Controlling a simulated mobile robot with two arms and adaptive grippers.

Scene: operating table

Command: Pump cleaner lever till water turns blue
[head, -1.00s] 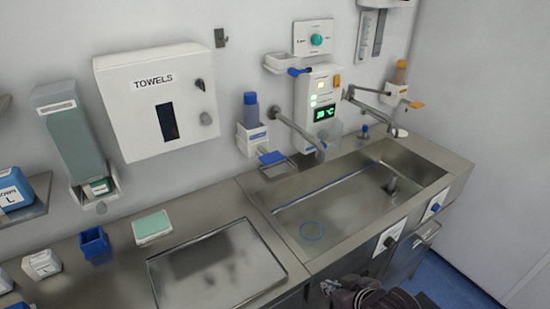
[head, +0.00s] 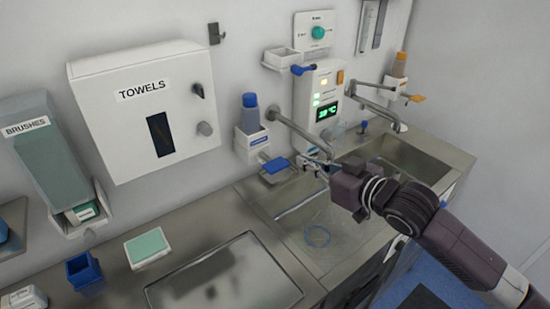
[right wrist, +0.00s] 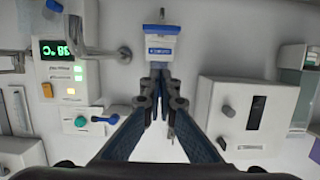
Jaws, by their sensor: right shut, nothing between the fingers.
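A blue-capped bottle (head: 250,108) sits in a white wall dispenser (head: 252,143) with a flat blue lever (head: 275,165) jutting out below it. The dispenser also shows, upside down, in the right wrist view (right wrist: 159,47). My right gripper (head: 308,163) is shut and empty, in front of the wall to the right of the blue lever. In the right wrist view its fingertips (right wrist: 159,72) point toward the dispenser; I cannot tell whether they touch it. The metal sink (head: 425,160) is partly hidden behind my right arm. No blue water is visible in it. My left gripper is out of view.
A metal spout (head: 300,133) reaches over the sink close to my right gripper. A second dispenser with an orange lever (head: 417,98) hangs at the right. The towel box (head: 150,110) is at the left.

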